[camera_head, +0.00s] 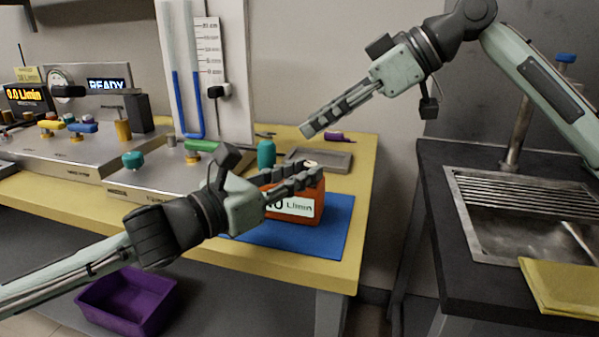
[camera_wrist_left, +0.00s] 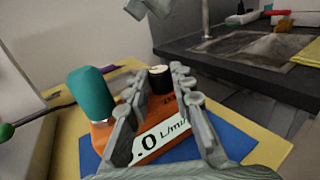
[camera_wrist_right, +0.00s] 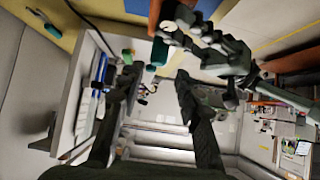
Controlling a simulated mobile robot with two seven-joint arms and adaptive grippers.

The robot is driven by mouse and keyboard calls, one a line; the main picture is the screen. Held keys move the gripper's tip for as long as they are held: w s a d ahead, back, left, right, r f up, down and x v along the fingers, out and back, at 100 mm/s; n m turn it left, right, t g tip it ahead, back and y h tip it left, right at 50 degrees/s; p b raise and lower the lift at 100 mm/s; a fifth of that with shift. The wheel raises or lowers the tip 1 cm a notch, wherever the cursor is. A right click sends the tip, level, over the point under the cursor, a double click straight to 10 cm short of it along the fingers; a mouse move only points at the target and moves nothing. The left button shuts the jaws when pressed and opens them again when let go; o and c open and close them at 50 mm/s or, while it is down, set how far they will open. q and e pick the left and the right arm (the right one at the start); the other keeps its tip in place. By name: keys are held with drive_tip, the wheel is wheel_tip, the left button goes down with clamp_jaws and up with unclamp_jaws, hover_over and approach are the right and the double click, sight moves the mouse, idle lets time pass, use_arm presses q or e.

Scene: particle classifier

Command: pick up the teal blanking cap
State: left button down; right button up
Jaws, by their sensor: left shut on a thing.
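The teal blanking cap (camera_head: 266,153) stands upright at the left end of an orange flow meter box (camera_head: 312,205). In the left wrist view the teal cap (camera_wrist_left: 92,95) is left of my fingers and apart from them. My left gripper (camera_head: 313,172) reaches over the box, its fingers closed around a black fitting (camera_wrist_left: 160,81) with a pale top. My right gripper (camera_head: 307,130) is raised above the back of the yellow table; its fingers are apart and empty in the right wrist view (camera_wrist_right: 155,80). The teal cap also shows there (camera_wrist_right: 159,52).
The box stands on a blue mat (camera_head: 335,225). A grey tray (camera_head: 338,163) and a purple item (camera_head: 337,137) lie behind it. A metal bench with valves (camera_head: 150,186) stands left, with a teal knob (camera_head: 132,160). A black sink counter (camera_head: 450,210) is right, across a gap.

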sight(267, 142)
drive_tip(key=o, duration=0.4)
drive_tip(key=shift+w+a+r, duration=0.1)
drive_tip(key=shift+a, duration=0.15)
drive_tip(key=shift+o, duration=0.4)
drive_tip(key=a+m+h, duration=0.1)
drive_tip(key=a+r+m+h, duration=0.1)
drive_tip(key=a, duration=0.1)
drive_tip(key=a+r+m+h, duration=0.1)
drive_tip(key=shift+w+a+m+g, duration=0.25)
drive_tip(key=shift+w+m+g, duration=0.05)
drive_tip(key=shift+w+g, duration=0.1)
wheel_tip(267, 142, up, 4)
drive_tip(key=s+a+f+m+h, duration=0.1)
drive_tip(key=a+m+h, duration=0.2)
drive_tip(key=m+h, duration=0.2)
drive_tip(key=x, duration=1)
drive_tip(key=shift+w+d+f, duration=0.35)
drive_tip(key=shift+w, duration=0.05)
